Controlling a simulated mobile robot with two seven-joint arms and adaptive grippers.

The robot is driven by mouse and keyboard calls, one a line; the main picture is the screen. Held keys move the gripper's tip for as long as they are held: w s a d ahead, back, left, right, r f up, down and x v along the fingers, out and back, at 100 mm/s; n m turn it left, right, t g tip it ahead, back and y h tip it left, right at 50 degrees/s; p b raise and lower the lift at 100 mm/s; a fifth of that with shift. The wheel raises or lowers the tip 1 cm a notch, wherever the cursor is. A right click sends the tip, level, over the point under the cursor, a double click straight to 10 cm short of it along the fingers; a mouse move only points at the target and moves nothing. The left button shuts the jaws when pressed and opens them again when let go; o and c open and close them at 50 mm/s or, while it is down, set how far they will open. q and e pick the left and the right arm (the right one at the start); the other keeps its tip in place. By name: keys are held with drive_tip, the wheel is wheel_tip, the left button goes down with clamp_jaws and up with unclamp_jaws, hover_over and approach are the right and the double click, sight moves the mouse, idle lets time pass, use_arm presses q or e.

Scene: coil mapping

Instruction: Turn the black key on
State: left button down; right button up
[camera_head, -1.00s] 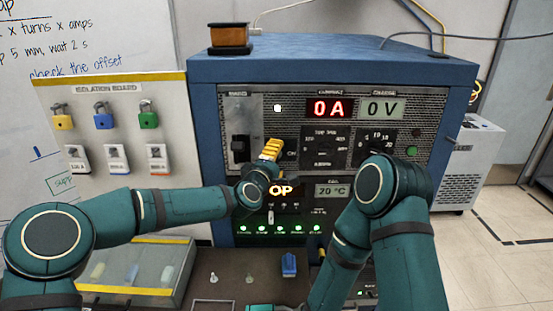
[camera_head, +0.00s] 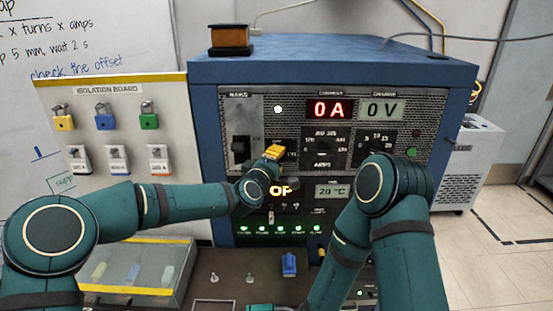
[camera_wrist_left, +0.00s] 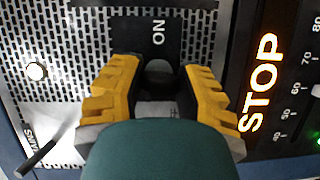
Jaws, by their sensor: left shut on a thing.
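The black key (camera_wrist_left: 158,72) shows in the left wrist view between the two yellow fingers of my left gripper (camera_wrist_left: 160,90), below the ON label (camera_wrist_left: 158,32) on the panel. My left gripper is shut on it. In the head view my left gripper (camera_head: 274,153) is at the front of the blue power cabinet (camera_head: 330,66), and its fingers hide the key there. How far the key is turned cannot be told. My right arm (camera_head: 390,195) is bent in front of the cabinet, and its fingers do not show.
Displays read 0 A (camera_head: 329,109) and 0 V (camera_head: 381,110). A STOP display (camera_wrist_left: 262,80) lies right of the key in the wrist view. A breaker lever (camera_head: 241,149) is left of my gripper. The isolation board (camera_head: 112,130) with padlocks stands farther left.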

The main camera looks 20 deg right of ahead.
use_arm(q)
drive_tip(key=shift+d+r+m+g+p, duration=0.1)
drive_tip(key=shift+r+m+g+p, duration=0.25)
drive_tip(key=shift+m, duration=0.35)
drive_tip(key=shift+m+y+p, duration=0.5)
drive_tip(key=shift+m+p, duration=0.2)
drive_tip(key=shift+m, duration=0.1)
drive_tip(key=m+y+p, duration=0.2)
drive_tip(key=m+p, duration=0.2)
drive_tip(key=p, duration=0.2)
drive_tip(key=shift+m+g+y, duration=0.25)
drive_tip(key=shift+m+y, duration=0.05)
drive_tip(key=shift+y, duration=0.1)
drive_tip(key=shift+m+y+p, duration=0.7)
drive_tip(key=shift+m, duration=0.3)
drive_tip(key=shift+f+m+y, duration=0.2)
drive_tip(key=shift+m+y, duration=0.7)
drive_tip(key=shift+m, duration=0.4)
drive_tip(key=shift+f, duration=0.1)
drive_tip(key=c, duration=0.6)
unclamp_jaws()
drive_tip(key=shift+w, duration=0.1)
